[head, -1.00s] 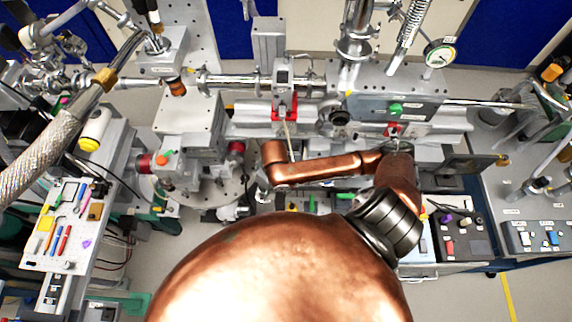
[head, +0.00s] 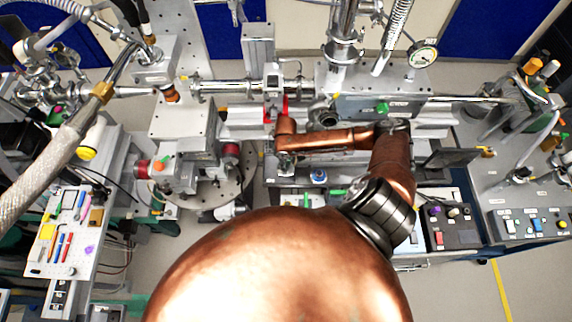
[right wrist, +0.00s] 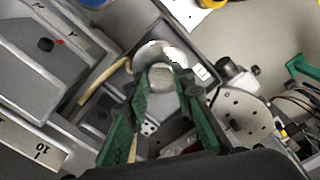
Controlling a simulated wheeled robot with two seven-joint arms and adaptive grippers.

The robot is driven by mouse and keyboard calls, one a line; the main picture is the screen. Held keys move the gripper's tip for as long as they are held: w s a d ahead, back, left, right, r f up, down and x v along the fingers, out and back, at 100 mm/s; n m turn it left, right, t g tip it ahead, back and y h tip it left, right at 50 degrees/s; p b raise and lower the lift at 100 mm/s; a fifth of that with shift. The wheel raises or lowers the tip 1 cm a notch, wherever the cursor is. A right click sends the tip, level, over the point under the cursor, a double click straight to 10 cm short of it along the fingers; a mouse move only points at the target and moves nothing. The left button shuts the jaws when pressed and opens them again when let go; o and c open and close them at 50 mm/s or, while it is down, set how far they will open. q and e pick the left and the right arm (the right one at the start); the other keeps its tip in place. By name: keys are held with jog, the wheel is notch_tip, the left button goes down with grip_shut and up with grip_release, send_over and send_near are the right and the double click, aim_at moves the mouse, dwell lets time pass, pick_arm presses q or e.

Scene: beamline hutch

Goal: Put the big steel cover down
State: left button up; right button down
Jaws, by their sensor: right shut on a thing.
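My right gripper (head: 284,160) shows at the end of the copper arm in the head view, pointing down over the bench front, and is small there. In the right wrist view its green fingers (right wrist: 162,88) are closed on a rounded grey piece. A shiny, round steel cover (right wrist: 172,52) shows just beyond the fingertips, and the grey piece looks like its top. The fingers hide part of it. Beneath is a dark grey tray or recess (right wrist: 203,40); I cannot tell whether the cover touches it. My left gripper is not in view.
A bottle with a blue band (head: 319,176) stands close right of my gripper. The beam pipe (head: 232,86) and a grey box (head: 375,105) lie behind. A tool board (head: 62,232) is at left, a control box (head: 532,224) at right.

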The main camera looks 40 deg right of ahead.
jog(key=shift+w+d+f, duration=0.3)
jog(key=shift+f, duration=0.2)
jog(key=shift+w+d+f, duration=0.25)
jog(key=shift+f, duration=1.75)
jog(key=c, duration=1.7)
grip_release()
jog(key=shift+o, duration=0.2)
jog(key=shift+r, duration=0.1)
notch_tip(320, 180, up, 12)
jog(key=shift+f+b, duration=0.1)
jog(key=shift+b, duration=0.3)
